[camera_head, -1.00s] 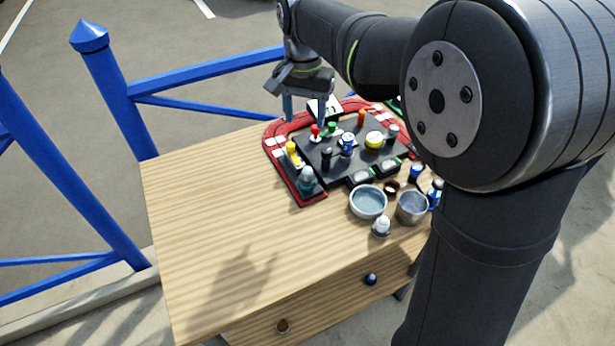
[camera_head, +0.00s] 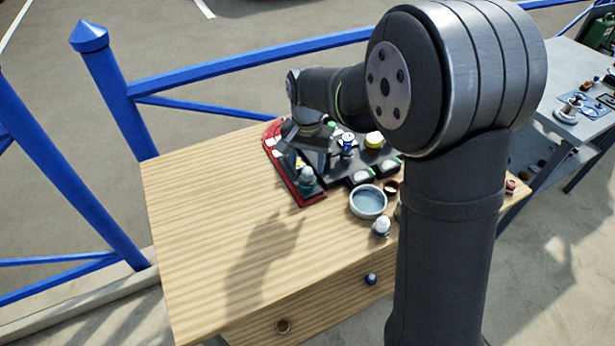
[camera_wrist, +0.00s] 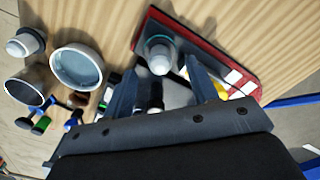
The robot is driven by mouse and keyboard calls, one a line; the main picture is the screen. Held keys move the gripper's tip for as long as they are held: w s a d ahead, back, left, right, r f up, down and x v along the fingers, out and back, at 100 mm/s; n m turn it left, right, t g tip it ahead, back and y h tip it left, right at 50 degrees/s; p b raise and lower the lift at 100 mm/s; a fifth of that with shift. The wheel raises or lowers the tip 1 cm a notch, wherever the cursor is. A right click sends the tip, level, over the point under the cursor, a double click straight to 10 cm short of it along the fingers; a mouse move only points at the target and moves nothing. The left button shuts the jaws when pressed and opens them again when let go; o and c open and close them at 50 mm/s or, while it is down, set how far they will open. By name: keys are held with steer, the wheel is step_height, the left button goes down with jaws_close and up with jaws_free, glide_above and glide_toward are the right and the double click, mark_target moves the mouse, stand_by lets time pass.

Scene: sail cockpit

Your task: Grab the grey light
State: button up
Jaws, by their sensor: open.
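A small grey light with a pale dome and a teal-grey collar (camera_head: 306,180) stands at the near left corner of the red-edged dark tray (camera_head: 310,197). In the wrist view the same light (camera_wrist: 159,50) shows just beyond and between the fingertips. My gripper (camera_head: 309,162) is open and points down over the tray's left part, close to the light. In the wrist view its two fingers (camera_wrist: 160,69) are spread with nothing held between them. I cannot tell whether a finger touches the light.
A grey-blue bowl (camera_head: 368,201) and a similar white-topped light (camera_head: 381,227) stand right of the tray. A metal cup (camera_wrist: 26,88) stands beside the bowl. The table's left side is clear.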

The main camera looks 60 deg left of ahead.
mark_target(307, 176)
steer(key=shift+f, duration=1.45)
steer(key=c, duration=1)
steer(key=shift+c, duration=0.2)
